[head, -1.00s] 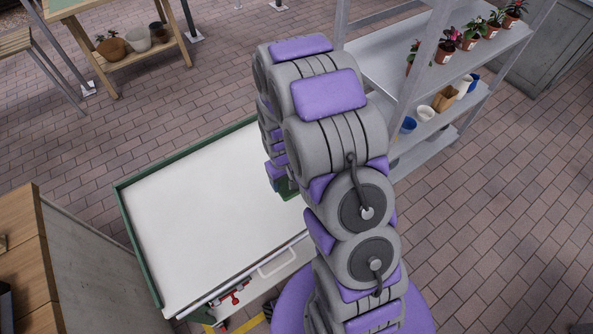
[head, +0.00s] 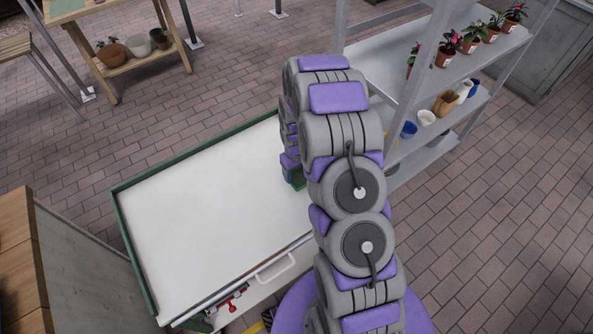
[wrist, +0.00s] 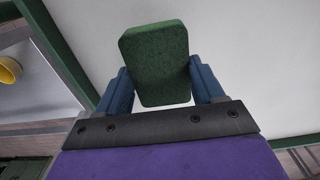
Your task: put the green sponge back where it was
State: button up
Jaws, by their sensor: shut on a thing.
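The green sponge (wrist: 155,50) is a dark green block between the two blue fingers of my gripper (wrist: 161,80) in the wrist view. My gripper is shut on it, and the sponge sticks out past the fingertips. My arm hides most of my gripper there. I cannot tell whether the sponge touches the tabletop.
A grey metal shelf (head: 395,62) at the upper right holds potted plants (head: 447,50) and several cups (head: 427,117). A wooden bench (head: 130,65) with pots stands at the upper left. A wooden-topped cabinet (head: 20,250) stands at the left. The white tabletop is otherwise bare.

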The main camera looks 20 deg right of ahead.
jog(key=w, duration=0.1)
jog(key=w+d, duration=0.1)
jog(key=w, duration=0.1)
jog(key=shift+d+f, duration=0.2)
notch_tip(320, 180, down, 4)
jog(key=shift+r+b, duration=0.2)
jog(key=shift+b, duration=0.6)
jog(key=o, duration=0.9)
jog(key=shift+o, duration=0.2)
